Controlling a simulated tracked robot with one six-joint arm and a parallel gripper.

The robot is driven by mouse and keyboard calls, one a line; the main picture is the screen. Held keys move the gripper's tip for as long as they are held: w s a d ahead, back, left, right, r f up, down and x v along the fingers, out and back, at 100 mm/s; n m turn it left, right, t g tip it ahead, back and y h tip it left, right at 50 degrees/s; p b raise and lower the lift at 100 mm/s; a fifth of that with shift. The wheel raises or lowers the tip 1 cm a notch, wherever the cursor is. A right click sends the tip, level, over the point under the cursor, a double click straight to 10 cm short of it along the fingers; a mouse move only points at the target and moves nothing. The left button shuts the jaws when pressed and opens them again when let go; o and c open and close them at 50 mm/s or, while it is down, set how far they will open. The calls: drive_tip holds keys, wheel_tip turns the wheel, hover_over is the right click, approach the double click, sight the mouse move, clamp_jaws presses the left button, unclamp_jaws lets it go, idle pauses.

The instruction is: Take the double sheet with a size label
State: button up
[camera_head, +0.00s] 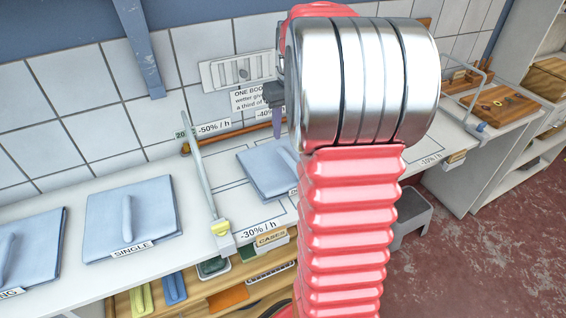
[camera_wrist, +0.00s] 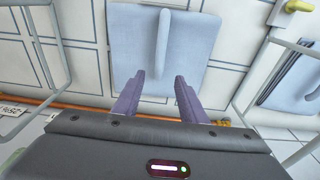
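A folded light-blue sheet (camera_head: 264,172) lies on the white table in the middle bay, partly hidden behind my arm. Its label (camera_head: 292,190) is mostly covered, with only what looks like a D showing. In the wrist view this sheet (camera_wrist: 122,42) lies ahead of my gripper, with a raised pale handle (camera_wrist: 162,42) on top. My gripper (camera_wrist: 160,80) is open and empty, its purple fingers apart and roughly lined up with the handle. In the head view one purple finger (camera_head: 277,123) shows above the sheet.
A sheet labelled SINGLE (camera_head: 155,205) and another sheet (camera_head: 28,250), its label cut off, lie to the left. Shelves (camera_head: 205,290) lie below. A wooden board (camera_head: 500,103) stands at far right.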

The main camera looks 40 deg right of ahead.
hover_over(284, 152)
drive_tip(key=s, duration=0.1)
drive_tip(key=shift+s+a+f, duration=0.1)
drive_tip(key=shift+f, duration=1)
drive_tip(key=shift+s+a+f, duration=0.1)
drive_tip(key=shift+f, duration=0.95)
drive_tip(key=shift+w+d+f, duration=0.1)
drive_tip(key=shift+w+f, duration=0.1)
drive_tip(key=shift+f, duration=0.65)
drive_tip(key=shift+w+f, duration=0.15)
drive_tip(key=shift+f, duration=0.7)
drive_tip(key=shift+w+d+f, duration=0.1)
drive_tip(key=shift+w+f, duration=0.1)
drive_tip(key=shift+f, duration=0.65)
clamp_jaws()
